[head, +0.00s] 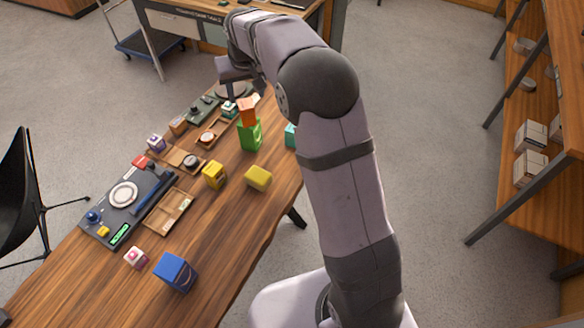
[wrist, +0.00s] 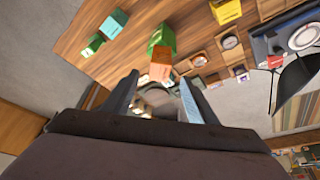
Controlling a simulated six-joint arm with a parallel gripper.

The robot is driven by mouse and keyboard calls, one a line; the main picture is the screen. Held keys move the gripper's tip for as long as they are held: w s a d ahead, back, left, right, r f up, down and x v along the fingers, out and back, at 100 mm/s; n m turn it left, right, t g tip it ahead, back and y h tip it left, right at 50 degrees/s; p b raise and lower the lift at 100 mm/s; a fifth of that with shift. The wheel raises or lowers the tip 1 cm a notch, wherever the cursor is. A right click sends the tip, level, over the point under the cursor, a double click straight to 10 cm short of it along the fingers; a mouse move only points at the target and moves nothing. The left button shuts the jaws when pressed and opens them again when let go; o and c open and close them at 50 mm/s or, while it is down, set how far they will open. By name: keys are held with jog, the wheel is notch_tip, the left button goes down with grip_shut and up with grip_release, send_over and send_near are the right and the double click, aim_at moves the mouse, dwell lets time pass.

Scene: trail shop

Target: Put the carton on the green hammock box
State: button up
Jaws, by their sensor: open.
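The orange carton (head: 247,111) rests on top of the green hammock box (head: 250,135), which stands on the wooden table; the carton looks slightly turned on it. In the wrist view the carton (wrist: 161,64) shows just beyond my fingertips, with the green box (wrist: 161,40) behind it. My gripper (wrist: 158,78) is open, with a finger to either side and nothing between the tips that I can see held. In the head view my gripper (head: 232,92) is partly hidden by my arm and hangs just behind and left of the carton.
A yellow box (head: 258,178), a smaller yellow box (head: 213,175) and a partly hidden teal box (head: 291,136) stand near the green box. Trays and a small round dial (head: 207,137) lie to its left. A blue box (head: 175,272) is at the front. Right-front tabletop is clear.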

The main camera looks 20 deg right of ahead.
jog(key=s+d+f+g, duration=0.1)
jog(key=s+f, duration=0.1)
jog(key=s, duration=1)
jog(key=s+d+f+g, duration=0.2)
jog(key=s+f, duration=0.1)
jog(key=s, duration=0.9)
jog(key=s+d+f+g, duration=0.1)
jog(key=s+d+f, duration=0.1)
jog(key=s, duration=1)
jog(key=shift+f, duration=0.75)
